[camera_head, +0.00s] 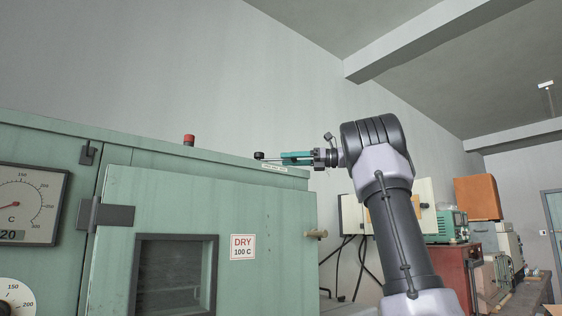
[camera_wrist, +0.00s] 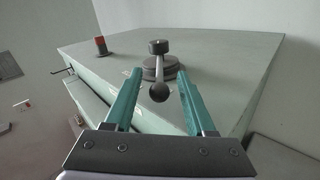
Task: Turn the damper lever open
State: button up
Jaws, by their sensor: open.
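The damper lever sits on top of the green oven cabinet. In the wrist view its round dark hub (camera_wrist: 172,72) is on the cabinet top, with a black ball knob (camera_wrist: 159,92) on the near side and a dark cylindrical end (camera_wrist: 158,47) on the far side. In the head view a dark end of it (camera_head: 259,155) shows left of my fingertips, on a thin rod. My gripper (camera_head: 284,157) is open, with its teal fingers level above the cabinet's right edge. In the wrist view the fingers (camera_wrist: 159,72) stand either side of the ball knob, with a gap on both sides.
A red lamp (camera_head: 189,140) stands on the cabinet top, also in the wrist view (camera_wrist: 101,46). The cabinet door (camera_head: 180,205) with its window is shut, and its handle (camera_head: 316,233) sticks out right. A cluttered bench (camera_head: 530,290) is at the far right.

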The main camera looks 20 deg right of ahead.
aim_at(281, 160)
jog(key=shift+x, duration=1.65)
jog(key=shift+c, duration=0.2)
jog(key=shift+s, duration=0.1)
grip_shut()
